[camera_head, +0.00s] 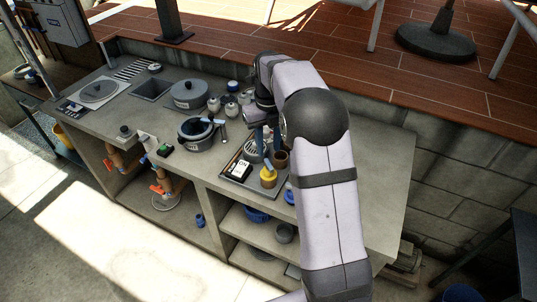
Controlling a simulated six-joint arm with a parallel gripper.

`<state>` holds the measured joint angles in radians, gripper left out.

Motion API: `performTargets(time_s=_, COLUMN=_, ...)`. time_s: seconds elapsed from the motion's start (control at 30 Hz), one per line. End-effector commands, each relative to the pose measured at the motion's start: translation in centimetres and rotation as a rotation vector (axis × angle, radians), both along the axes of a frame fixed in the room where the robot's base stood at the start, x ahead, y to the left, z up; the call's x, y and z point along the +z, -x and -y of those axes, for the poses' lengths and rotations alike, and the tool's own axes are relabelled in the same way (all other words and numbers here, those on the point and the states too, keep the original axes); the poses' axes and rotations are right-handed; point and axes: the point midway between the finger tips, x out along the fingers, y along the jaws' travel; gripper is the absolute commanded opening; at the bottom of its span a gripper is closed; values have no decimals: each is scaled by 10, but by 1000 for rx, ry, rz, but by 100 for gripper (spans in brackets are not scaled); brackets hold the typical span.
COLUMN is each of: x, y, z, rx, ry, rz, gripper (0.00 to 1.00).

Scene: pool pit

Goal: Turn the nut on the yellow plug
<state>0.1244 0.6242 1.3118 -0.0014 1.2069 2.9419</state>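The yellow plug (268,180) stands upright near the front right of a dark tray (229,178) on the counter. A small blue piece shows at its top; whether this is the nut is too small to tell. My gripper (268,148) points down over the tray, just behind and above the plug, apart from it in the picture. Its two dark blue fingers look spread, with a gap between them and nothing clearly held. My arm comes in from the front right and hides part of the counter behind it.
A dark pot (196,133) and a lidded pot (190,94) stand to the left, with several small jars. The counter (385,190) right of my arm is clear.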

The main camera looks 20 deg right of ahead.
Motion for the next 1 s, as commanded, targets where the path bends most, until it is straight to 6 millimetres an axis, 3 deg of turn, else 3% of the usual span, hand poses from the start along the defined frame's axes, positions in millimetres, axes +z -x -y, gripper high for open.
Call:
performTargets(time_s=0.6, x=11, y=2, z=1, rx=13, ry=1, rz=8, gripper=31)
performTargets(time_s=0.77, x=11, y=3, z=1, rx=191, ry=1, rz=6, gripper=31)
performTargets(time_s=1.0, x=11, y=4, z=1, rx=681, ry=2, rz=4, gripper=31)
